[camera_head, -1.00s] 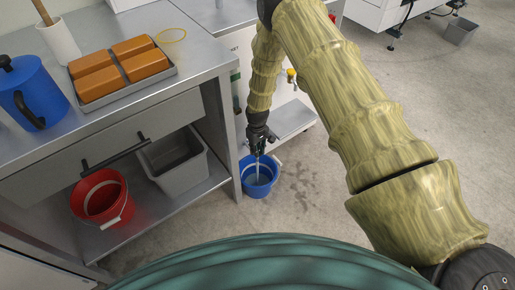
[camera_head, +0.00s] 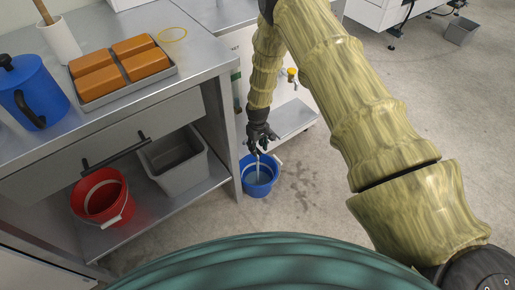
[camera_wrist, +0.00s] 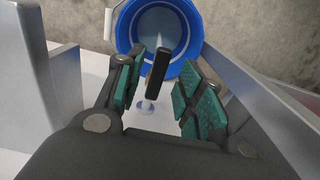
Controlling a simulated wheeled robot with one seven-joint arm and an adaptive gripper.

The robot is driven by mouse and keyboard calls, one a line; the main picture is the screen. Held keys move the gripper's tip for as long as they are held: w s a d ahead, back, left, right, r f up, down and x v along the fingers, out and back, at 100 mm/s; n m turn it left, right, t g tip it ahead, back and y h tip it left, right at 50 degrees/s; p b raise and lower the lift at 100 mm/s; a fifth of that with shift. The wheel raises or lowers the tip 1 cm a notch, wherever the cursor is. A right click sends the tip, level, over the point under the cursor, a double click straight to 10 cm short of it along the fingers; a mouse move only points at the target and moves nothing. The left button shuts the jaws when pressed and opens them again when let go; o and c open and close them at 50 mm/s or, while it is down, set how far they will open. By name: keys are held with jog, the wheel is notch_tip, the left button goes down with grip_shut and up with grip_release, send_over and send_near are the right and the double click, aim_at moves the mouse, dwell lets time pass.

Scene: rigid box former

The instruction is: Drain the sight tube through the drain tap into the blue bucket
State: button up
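My gripper (camera_head: 258,148) hangs above the blue bucket (camera_head: 248,184), which stands on the floor beside the bench. In the wrist view my gripper (camera_wrist: 165,95) is open, with its green-padded fingers apart. A black lever (camera_wrist: 158,70), apparently the drain tap's handle, stands between the fingers, closer to the left one. A small metal part (camera_wrist: 146,106) shows below it. The bucket (camera_wrist: 195,20) is beyond the fingertips and has pale liquid in it. A thin pale streak runs down from the gripper into the bucket. The sight tube is not clearly visible; my arm hides part of that area.
A red bucket (camera_head: 121,204) and a grey bin (camera_head: 184,183) sit on the bench's lower shelf. The bench top holds a blue jug (camera_head: 26,88) and a tray of orange blocks (camera_head: 172,73). A yellow knob (camera_head: 291,72) is right of the forearm.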

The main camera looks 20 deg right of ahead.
aim_at(258, 150)
notch_tip(258, 150, up, 11)
jog(key=shift+f, duration=0.15)
dwell(0.4)
jog(key=s+d+f+m, duration=0.1)
jog(key=s+f, duration=0.3)
jog(key=s, duration=0.8)
jog(key=s+f+m, duration=0.1)
jog(key=s+f, duration=0.2)
jog(key=s, duration=0.9)
jog(key=s+d+f+m, duration=0.1)
jog(key=s+f, duration=0.3)
jog(key=s, duration=0.8)
jog(key=s+r+m, duration=0.1)
jog(key=s+r, duration=0.2)
jog(key=s, duration=0.6)
notch_tip(258, 150, up, 18)
jog(key=p, duration=1.8)
jog(key=shift+w, duration=0.25)
jog(key=shift+d, duration=0.1)
